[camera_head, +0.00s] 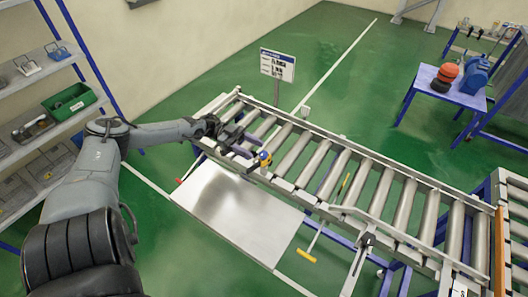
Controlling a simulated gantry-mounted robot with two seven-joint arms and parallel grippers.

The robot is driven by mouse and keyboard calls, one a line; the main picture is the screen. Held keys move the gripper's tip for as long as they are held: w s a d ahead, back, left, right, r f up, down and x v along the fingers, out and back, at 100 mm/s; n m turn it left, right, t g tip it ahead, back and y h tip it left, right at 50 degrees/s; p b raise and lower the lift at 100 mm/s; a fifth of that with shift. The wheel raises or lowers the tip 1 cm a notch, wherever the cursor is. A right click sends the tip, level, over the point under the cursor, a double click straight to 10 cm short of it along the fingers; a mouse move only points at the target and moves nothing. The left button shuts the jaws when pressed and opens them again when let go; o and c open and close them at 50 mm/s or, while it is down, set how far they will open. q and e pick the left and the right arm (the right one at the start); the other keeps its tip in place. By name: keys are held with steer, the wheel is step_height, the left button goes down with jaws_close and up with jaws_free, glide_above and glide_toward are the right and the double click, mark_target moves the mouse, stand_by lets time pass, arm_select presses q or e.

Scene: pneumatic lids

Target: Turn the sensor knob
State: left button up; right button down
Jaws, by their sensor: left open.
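A small sensor knob with yellow and blue parts (264,158) sits on the near side rail of the roller conveyor. My left gripper (243,149) is just left of the knob, over the rail and the rollers. It is open, and a small gap seems to separate it from the knob. The exact position of its fingertips is hard to make out at this size. My right gripper is not in view.
The roller conveyor (338,160) runs from upper left to lower right. A flat metal plate (235,207) lies in front of it. A sign (277,65) stands behind. Shelves with a green bin (70,102) are at left, a blue table (442,92) at right.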

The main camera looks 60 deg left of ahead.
mark_target(263, 153)
arm_select(q)
steer(key=shift+x, duration=2.55)
